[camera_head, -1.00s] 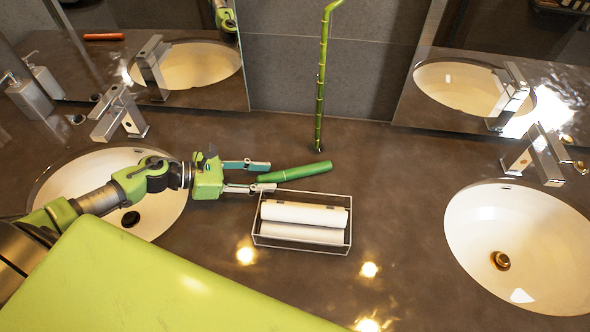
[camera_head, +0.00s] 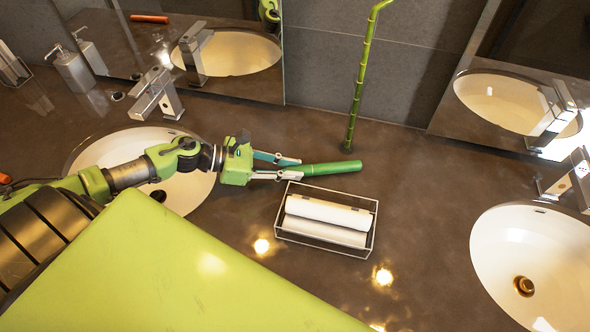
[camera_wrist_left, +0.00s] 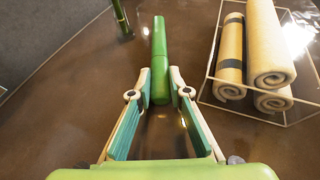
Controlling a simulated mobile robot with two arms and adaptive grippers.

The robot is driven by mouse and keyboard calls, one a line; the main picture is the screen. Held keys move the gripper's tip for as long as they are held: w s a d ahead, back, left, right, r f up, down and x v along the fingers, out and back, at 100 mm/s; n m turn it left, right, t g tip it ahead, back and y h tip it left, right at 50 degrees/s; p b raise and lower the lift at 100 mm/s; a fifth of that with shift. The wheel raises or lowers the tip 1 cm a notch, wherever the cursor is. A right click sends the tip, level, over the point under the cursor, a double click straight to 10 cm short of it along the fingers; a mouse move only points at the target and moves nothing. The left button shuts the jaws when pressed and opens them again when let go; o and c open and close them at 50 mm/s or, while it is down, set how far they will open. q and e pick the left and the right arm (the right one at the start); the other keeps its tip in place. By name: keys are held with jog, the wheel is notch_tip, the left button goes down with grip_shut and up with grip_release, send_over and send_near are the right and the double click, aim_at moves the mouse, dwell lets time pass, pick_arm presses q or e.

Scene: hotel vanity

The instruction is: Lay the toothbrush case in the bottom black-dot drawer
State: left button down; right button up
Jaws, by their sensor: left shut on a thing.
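A green toothbrush case (camera_head: 330,168) lies at the back of the dark counter, just behind a wire basket. My left gripper (camera_head: 292,169) reaches it from the left and is shut on its near end. In the left wrist view the case (camera_wrist_left: 159,55) points straight away from me, with its near end between the fingertips of the left gripper (camera_wrist_left: 160,88). Whether the case is lifted off the counter I cannot tell. My right gripper is not in view. No drawer shows in these views.
The wire basket (camera_head: 283,236) with rolled towels (camera_head: 328,215) stands right in front of the case. A bamboo stalk (camera_head: 356,100) rises behind it. Sinks lie at left (camera_head: 190,192) and right (camera_head: 500,245). A soap dispenser (camera_head: 75,72) stands at the back left. Counter between basket and right sink is clear.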

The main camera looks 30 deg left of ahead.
pick_arm(q)
jog(key=shift+s+d+r+b, duration=0.1)
jog(key=shift+r+b, duration=0.1)
jog(key=shift+r, duration=0.4)
jog(key=shift+s+r+b, duration=0.1)
jog(key=shift+r+b, duration=0.05)
jog(key=shift+r, duration=0.45)
jog(key=s+r, duration=0.1)
jog(key=r, duration=0.1)
jog(key=s+d+r, duration=0.1)
jog(key=s+r, duration=0.1)
jog(key=s+d+r+p, duration=0.1)
jog(key=shift+s+d+r, duration=0.15)
jog(key=shift+d+r, duration=0.05)
jog(key=shift+r, duration=0.2)
jog(key=s+d+r+p, duration=0.1)
jog(key=s, duration=0.1)
jog(key=s+d+r, duration=0.1)
jog(key=s+d, duration=0.1)
jog(key=s, duration=0.1)
jog(key=s+d+r+p, duration=0.1)
jog(key=s+r, duration=0.1)
jog(key=shift+s+d+p, duration=0.15)
jog(key=shift+s+p, duration=0.15)
jog(key=shift+p, duration=0.05)
jog(key=shift+w, duration=0.1)
jog(key=w+r+b, duration=0.3)
jog(key=w+r, duration=0.1)
jog(key=w, duration=0.2)
